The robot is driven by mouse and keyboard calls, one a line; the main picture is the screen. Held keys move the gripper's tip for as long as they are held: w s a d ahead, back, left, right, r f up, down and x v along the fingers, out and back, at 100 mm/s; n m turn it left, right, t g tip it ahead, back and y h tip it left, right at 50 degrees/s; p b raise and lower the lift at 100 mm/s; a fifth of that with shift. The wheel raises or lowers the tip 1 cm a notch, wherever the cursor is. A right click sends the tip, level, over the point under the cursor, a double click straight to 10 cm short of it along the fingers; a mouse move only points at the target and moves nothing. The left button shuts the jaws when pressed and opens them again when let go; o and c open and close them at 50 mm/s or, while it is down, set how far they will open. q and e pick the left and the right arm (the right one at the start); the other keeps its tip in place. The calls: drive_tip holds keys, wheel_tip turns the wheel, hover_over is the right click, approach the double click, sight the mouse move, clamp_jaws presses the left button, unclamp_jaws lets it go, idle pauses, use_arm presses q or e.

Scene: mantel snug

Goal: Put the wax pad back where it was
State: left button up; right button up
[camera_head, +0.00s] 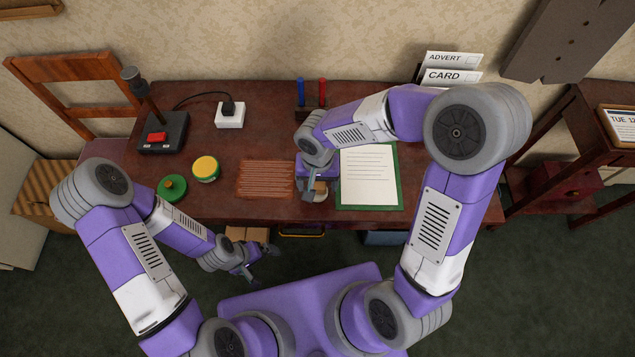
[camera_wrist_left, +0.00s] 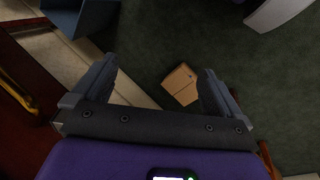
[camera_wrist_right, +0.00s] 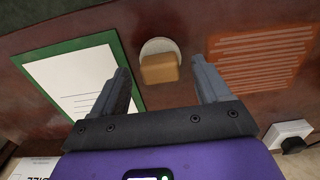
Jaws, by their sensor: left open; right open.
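A small tan block (camera_head: 320,186), which may be the wax pad, is at the front of the brown desk (camera_head: 232,208), on or just over a pale round disc (camera_head: 318,198). The right wrist view shows the block (camera_wrist_right: 160,69) overlapping the disc (camera_wrist_right: 158,46); contact is unclear. My right gripper (camera_head: 311,193) is open above them, the block showing between its fingers but not clamped. An open tin with yellow contents (camera_head: 206,167) and a green round lid (camera_head: 172,188) stand further left. My left gripper (camera_head: 264,265) is open and empty, low in front of the desk.
A reddish lined sheet (camera_head: 265,179) lies left of the block, and a white page on a green board (camera_head: 368,178) right of it. Behind are a red-button box (camera_head: 163,134), a white socket (camera_head: 230,114) and upright blue and red sticks (camera_head: 311,94). A cardboard box (camera_wrist_left: 181,84) is on the floor.

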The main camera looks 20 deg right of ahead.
sight(318, 187)
use_arm(q)
wheel_tip(318, 187, up, 4)
drive_tip(key=p, duration=0.3)
use_arm(e)
wheel_tip(318, 187, up, 10)
drive_tip(key=shift+r, duration=0.15)
use_arm(q)
drive_tip(key=shift+s+f, duration=0.1)
use_arm(e)
drive_tip(key=shift+s, duration=0.1)
